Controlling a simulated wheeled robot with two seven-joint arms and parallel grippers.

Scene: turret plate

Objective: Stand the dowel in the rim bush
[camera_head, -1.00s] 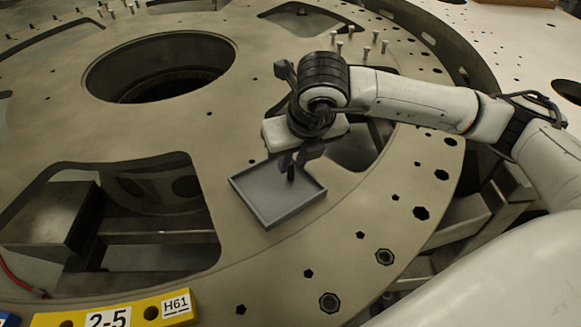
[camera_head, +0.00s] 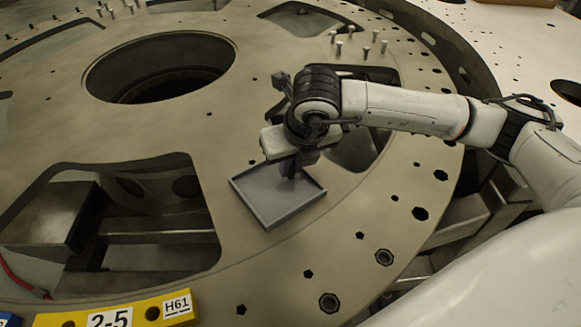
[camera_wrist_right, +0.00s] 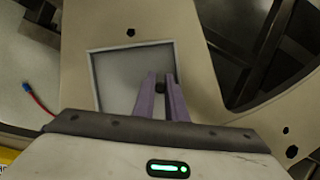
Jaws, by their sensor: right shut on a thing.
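My right gripper (camera_head: 289,172) is over the grey tray (camera_head: 247,207) on the turret plate, pointing down. In the right wrist view its two fingers (camera_wrist_right: 161,85) are closed on a small dark piece, the dowel (camera_wrist_right: 161,87), seen end-on between the tips. In the head view the fingers hide the dowel, and I cannot tell whether it touches the tray floor. Two ring-lined holes sit near the plate's rim, a bush (camera_head: 384,257) and another bush (camera_head: 329,302); both look empty. I cannot tell which is the rim bush. My left gripper is not in view.
The plate (camera_head: 240,270) has large cutouts, one (camera_head: 150,240) left of the tray. Several upright pins (camera_head: 366,51) stand at the back. A yellow label bar (camera_head: 140,312) lies at the front left. The rim between tray and bushes is clear apart from small holes.

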